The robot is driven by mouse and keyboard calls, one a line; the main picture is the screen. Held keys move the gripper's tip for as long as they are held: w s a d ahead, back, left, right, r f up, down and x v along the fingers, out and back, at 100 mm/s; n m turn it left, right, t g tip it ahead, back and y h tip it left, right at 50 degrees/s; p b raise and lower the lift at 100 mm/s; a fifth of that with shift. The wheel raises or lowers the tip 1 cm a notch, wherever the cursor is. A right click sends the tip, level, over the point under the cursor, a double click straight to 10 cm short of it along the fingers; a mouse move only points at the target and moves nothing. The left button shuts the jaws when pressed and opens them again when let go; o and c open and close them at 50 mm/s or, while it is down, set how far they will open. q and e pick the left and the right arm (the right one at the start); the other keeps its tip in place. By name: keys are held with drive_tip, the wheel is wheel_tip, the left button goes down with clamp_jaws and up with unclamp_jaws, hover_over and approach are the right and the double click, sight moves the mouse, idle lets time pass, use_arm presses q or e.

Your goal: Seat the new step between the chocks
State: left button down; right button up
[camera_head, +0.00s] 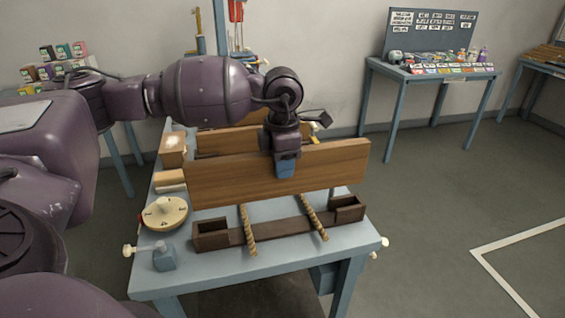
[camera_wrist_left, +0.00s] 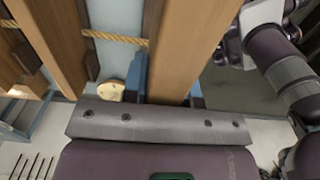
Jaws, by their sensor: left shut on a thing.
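The step, taken to be the long brown wooden board (camera_head: 230,178), is held on edge above the table, and it also runs between the fingers in the left wrist view (camera_wrist_left: 182,45). My left gripper (camera_head: 286,168) is shut on its upper edge near the middle; its blue fingers (camera_wrist_left: 168,85) lie on either side of the board. The two dark brown chocks, left (camera_head: 211,236) and right (camera_head: 347,208), stand at the ends of a dark strip on the table. The board appears behind and above them, apart from them. My right gripper is out of view.
Two ropes (camera_head: 248,232) (camera_head: 314,217) cross the dark strip. A round wooden disc (camera_head: 164,213), a small blue-grey block (camera_head: 164,257) and wooden blocks (camera_head: 172,150) lie on the table's left side. Another board (camera_head: 225,140) is behind. Open floor lies to the right.

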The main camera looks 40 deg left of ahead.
sight(282, 182)
use_arm(q)
drive_tip(key=shift+f+b, duration=0.65)
drive_tip(key=shift+f, duration=0.65)
drive_tip(key=shift+f+b, duration=0.4)
drive_tip(key=shift+f, duration=0.95)
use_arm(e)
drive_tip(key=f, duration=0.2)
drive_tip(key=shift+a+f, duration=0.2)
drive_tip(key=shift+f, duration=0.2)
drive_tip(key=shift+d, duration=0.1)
use_arm(q)
drive_tip(key=shift+f+b, duration=1.45)
drive_tip(key=shift+f, duration=1.3)
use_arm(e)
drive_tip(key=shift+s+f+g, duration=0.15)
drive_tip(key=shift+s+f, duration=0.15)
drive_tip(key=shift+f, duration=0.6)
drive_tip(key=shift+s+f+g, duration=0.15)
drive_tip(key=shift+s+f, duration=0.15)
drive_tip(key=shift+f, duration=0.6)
use_arm(q)
drive_tip(key=c, duration=0.8)
unclamp_jaws()
drive_tip(key=shift+f, duration=0.1)
